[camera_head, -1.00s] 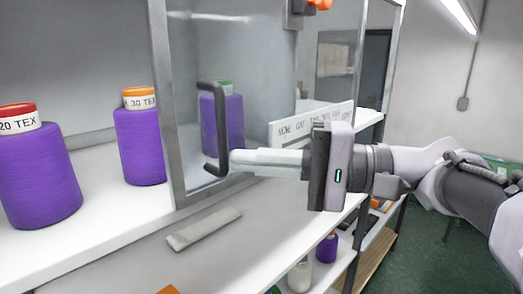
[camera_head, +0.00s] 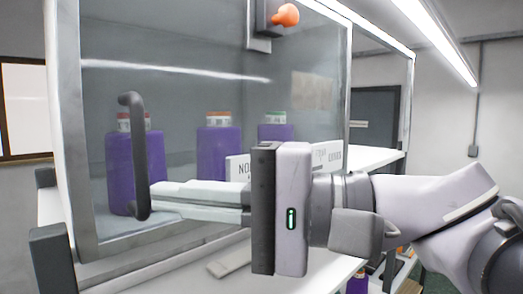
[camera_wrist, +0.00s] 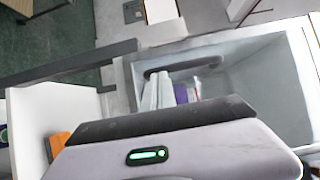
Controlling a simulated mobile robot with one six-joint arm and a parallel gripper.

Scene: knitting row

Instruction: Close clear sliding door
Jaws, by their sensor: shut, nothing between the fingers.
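The clear sliding door (camera_head: 190,85) has a grey metal frame and stands in front of several purple thread cones (camera_head: 218,160) in the head view. Its dark bar handle (camera_head: 139,150) is upright near the door's left edge. My gripper (camera_head: 155,198) is shut and empty. Its fingertips are at the right side of the handle's lower part and appear to touch it. The handle also shows in the wrist view (camera_wrist: 182,67), just beyond the fingertips (camera_wrist: 158,76). The wrist view does not show clearly whether there is contact.
A dark end post (camera_head: 52,258) stands left of the door's frame. An orange knob (camera_head: 287,15) is at the top of the cabinet. A label strip (camera_head: 328,156) stands on the white shelf behind my gripper. A flat grey bar (camera_head: 230,260) lies on the shelf below.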

